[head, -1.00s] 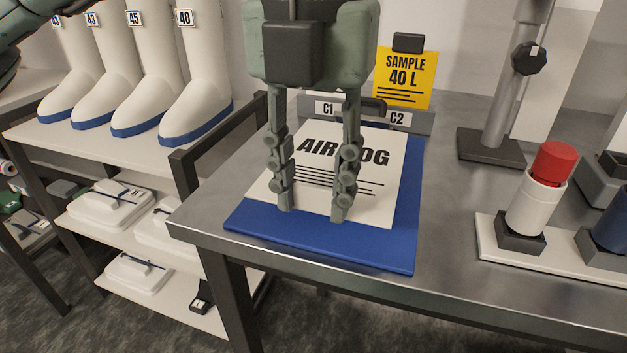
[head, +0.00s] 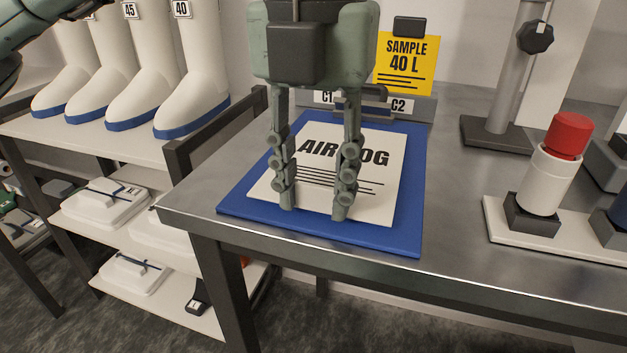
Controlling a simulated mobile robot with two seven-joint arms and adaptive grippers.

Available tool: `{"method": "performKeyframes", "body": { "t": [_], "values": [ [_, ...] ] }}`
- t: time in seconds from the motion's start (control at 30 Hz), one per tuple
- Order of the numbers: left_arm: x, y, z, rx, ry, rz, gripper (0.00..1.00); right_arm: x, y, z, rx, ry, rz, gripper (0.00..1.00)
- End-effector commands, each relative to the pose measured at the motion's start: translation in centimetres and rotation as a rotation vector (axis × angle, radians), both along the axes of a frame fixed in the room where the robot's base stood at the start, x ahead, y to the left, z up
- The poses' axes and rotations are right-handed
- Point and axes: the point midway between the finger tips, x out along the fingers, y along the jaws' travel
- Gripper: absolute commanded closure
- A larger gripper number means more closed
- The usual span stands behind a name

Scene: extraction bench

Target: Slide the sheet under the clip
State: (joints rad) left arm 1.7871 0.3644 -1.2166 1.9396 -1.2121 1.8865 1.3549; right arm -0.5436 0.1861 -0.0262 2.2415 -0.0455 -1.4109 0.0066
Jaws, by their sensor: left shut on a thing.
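The white sheet (head: 375,205), printed "AIR LOG", lies flat over the blue board (head: 400,240) on the metal bench. Blue shows along the sheet's sides, near edge and far edge. The dark clip (head: 374,95) is at the board's far end, partly hidden behind my gripper. The sheet's far edge lies short of the clip, with a strip of blue between. My left gripper (head: 313,212) points down over the sheet, its fingers set apart, tips at the sheet's near part. It is shut on the sheet, though the contact itself is hard to see. My right gripper is out of view.
Behind the board stands a grey holder (head: 420,106) with labels C1 and C2, and a yellow "SAMPLE 40 L" card (head: 404,65). A red-capped white bottle (head: 550,172) and a stand (head: 497,132) are at right. White boots (head: 195,110) stand on the left shelf.

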Motion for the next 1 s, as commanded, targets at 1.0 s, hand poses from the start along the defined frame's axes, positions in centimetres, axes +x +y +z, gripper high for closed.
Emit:
{"method": "performKeyframes", "body": {
  "t": [1.0],
  "values": [
    [3.8,-1.2,-0.5,0.000,0.000,0.000,0.92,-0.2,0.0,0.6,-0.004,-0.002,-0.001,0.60]
  ]
}}
